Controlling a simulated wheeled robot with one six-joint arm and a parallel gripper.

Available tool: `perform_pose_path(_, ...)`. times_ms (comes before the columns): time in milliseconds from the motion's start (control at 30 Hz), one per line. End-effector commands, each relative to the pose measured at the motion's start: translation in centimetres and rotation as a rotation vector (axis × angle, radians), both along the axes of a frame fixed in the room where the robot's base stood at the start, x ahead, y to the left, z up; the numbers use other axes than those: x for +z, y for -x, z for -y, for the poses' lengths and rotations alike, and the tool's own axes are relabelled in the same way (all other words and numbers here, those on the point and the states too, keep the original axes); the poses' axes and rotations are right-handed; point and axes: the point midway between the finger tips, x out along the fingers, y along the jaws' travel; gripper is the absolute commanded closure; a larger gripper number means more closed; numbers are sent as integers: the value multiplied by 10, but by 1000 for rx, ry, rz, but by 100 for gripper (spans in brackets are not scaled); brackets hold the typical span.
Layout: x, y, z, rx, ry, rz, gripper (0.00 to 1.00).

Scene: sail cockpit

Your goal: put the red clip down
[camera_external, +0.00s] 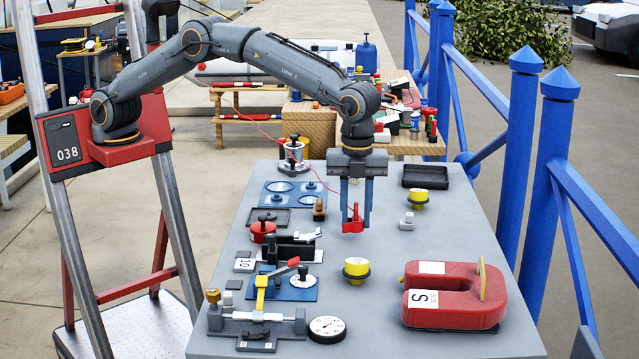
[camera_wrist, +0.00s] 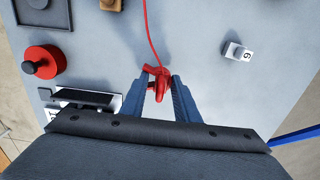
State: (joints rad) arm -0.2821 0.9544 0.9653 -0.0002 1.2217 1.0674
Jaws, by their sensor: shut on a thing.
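The red clip (camera_external: 353,224) is held between the two blue fingers of my gripper (camera_external: 354,212), with the fingers pointing down. A thin red cord runs from the clip up and away to the left. In the wrist view the red clip (camera_wrist: 158,82) sits between the tips of my gripper (camera_wrist: 158,92), with the red cord leading off toward the top of the picture. The clip appears to be above the grey table (camera_external: 385,270); the height of the gap is hard to tell.
A large red magnet (camera_external: 455,310) lies at the front right. A yellow-topped knob (camera_external: 356,268) stands below the clip in the picture. A small grey block (camera_external: 407,221) is to the right. Black toggle clamp (camera_external: 289,245) and red-lidded pot (camera_external: 263,230) stand left. Bare table lies around the clip.

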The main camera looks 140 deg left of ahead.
Motion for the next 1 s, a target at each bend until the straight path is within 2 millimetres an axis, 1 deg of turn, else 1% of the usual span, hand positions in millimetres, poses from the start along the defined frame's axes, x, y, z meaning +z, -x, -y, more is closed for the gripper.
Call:
perform_pose_path(33, -8, 1, 0, 0, 1, -3, 93)
perform_pose_path(133, -20, 0, 0, 0, 0, -1, 93)
perform_pose_path(533, -26, 0, 0, 0, 0, 0, 93)
perform_pose_path(567, -26, 0, 0, 0, 0, 0, 68)
perform_pose_path(600, -25, 0, 0, 0, 0, 0, 62)
perform_pose_path(667, -25, 0, 0, 0, 0, 0, 53)
perform_pose_path(1000, -22, 0, 0, 0, 0, 0, 53)
